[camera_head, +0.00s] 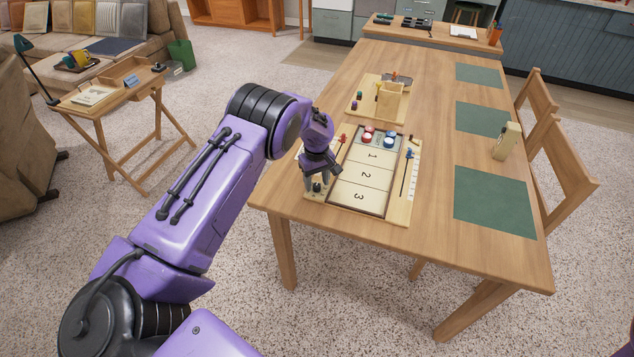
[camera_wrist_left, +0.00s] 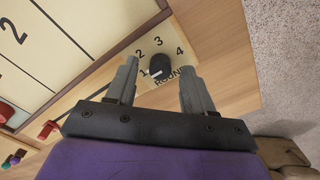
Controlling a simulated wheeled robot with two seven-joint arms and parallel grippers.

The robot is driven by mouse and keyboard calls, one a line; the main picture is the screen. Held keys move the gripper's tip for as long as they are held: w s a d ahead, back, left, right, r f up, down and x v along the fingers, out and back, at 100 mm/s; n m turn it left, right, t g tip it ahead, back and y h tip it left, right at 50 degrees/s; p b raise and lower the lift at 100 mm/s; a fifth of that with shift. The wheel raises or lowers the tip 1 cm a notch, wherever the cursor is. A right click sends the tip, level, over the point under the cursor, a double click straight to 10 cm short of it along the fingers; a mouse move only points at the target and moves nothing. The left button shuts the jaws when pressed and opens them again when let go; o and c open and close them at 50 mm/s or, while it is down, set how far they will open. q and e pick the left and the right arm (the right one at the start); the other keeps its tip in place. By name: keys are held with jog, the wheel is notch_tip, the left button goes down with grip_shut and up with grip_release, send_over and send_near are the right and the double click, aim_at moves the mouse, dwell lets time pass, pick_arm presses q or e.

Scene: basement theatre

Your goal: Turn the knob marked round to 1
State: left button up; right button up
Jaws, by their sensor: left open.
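The black round knob (camera_wrist_left: 159,65) sits on a light wooden panel (camera_wrist_left: 196,35) with the numbers 1, 2, 3 and 4 around it and the word ROUND beside it. A white mark shows on the knob's lower part, but I cannot tell surely which number it points at. My left gripper (camera_head: 319,181) is open, with one finger on each side of the knob in the left wrist view; I cannot tell whether they touch it. In the head view the knob (camera_head: 317,187) shows dark at the board's near left corner. My right gripper is out of view.
The game board (camera_head: 360,180) has numbered lanes, red and blue pucks (camera_head: 389,142) and side scales. A wooden box (camera_head: 390,101) stands behind it. Green mats (camera_head: 494,200) and a beige upright object (camera_head: 506,141) are on the table's right. A chair (camera_head: 565,180) stands at right.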

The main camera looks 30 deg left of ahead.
aim_at(317, 185)
pick_arm(q)
notch_tip(317, 185, up, 10)
jog(key=b, duration=0.1)
jog(key=shift+f, duration=0.15)
dwell(0.4)
